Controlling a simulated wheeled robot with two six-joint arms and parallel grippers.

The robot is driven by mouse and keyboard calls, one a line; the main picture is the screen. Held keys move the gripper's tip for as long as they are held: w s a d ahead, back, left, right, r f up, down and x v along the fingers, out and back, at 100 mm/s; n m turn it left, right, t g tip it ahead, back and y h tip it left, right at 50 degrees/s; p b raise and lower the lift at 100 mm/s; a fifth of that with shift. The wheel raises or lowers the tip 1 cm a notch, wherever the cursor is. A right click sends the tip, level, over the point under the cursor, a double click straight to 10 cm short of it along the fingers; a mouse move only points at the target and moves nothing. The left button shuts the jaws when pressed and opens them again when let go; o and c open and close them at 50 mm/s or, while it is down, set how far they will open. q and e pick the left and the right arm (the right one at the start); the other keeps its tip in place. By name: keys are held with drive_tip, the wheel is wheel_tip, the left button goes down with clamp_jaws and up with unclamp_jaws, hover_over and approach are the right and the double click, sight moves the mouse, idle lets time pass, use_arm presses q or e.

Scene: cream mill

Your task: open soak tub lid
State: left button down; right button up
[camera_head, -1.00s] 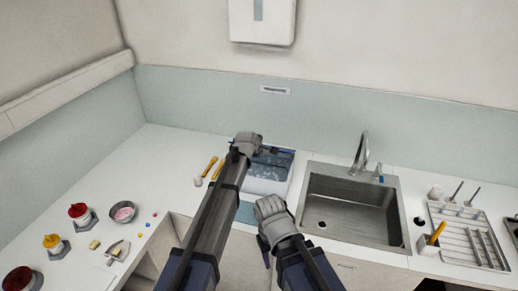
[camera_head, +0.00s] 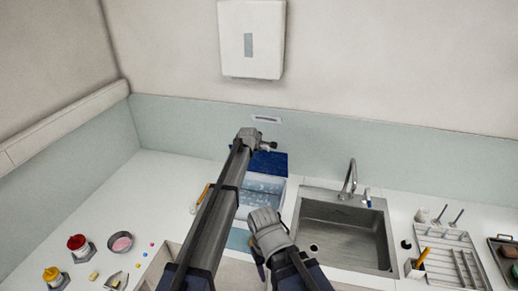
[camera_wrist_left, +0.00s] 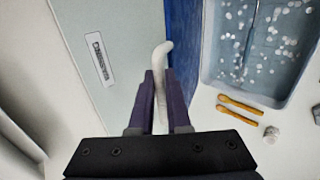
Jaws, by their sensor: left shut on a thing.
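The soak tub (camera_head: 281,199) is a white box with bluish, bubbly liquid inside, on the counter left of the sink. Its blue lid (camera_head: 270,163) stands raised at the tub's back edge, and the inside is uncovered. My left gripper (camera_head: 266,146) is at the lid's top. In the left wrist view its fingers (camera_wrist_left: 160,88) are shut on a pale curved handle (camera_wrist_left: 162,60) beside the lid's blue edge (camera_wrist_left: 184,45); the tub's liquid (camera_wrist_left: 262,40) shows at right. My right gripper (camera_head: 262,222) is in front of the tub; its fingertips are not clear.
The steel sink (camera_head: 345,236) with its faucet (camera_head: 350,178) is right of the tub. A drying rack (camera_head: 452,262) stands further right. Wooden-handled tools (camera_wrist_left: 240,104) lie left of the tub. A bowl (camera_head: 121,243) and bottles stand at far left. A wall dispenser (camera_head: 252,40) hangs above.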

use_arm(q)
drive_tip(key=shift+w+d+r, duration=0.1)
drive_tip(key=shift+w, duration=0.15)
drive_tip(key=c, duration=0.9)
unclamp_jaws()
drive_tip(key=shift+s, duration=0.15)
drive_tip(key=s+a+r+p, duration=0.1)
drive_tip(key=s+a+p, duration=0.1)
drive_tip(key=s, duration=0.5)
drive_tip(key=s+a+r+p, duration=0.1)
drive_tip(key=s+a+r, duration=0.1)
drive_tip(key=s, duration=0.6)
drive_tip(key=shift+a+r+p, duration=0.25)
drive_tip(key=shift+a+p, duration=0.1)
drive_tip(key=shift+a, duration=0.15)
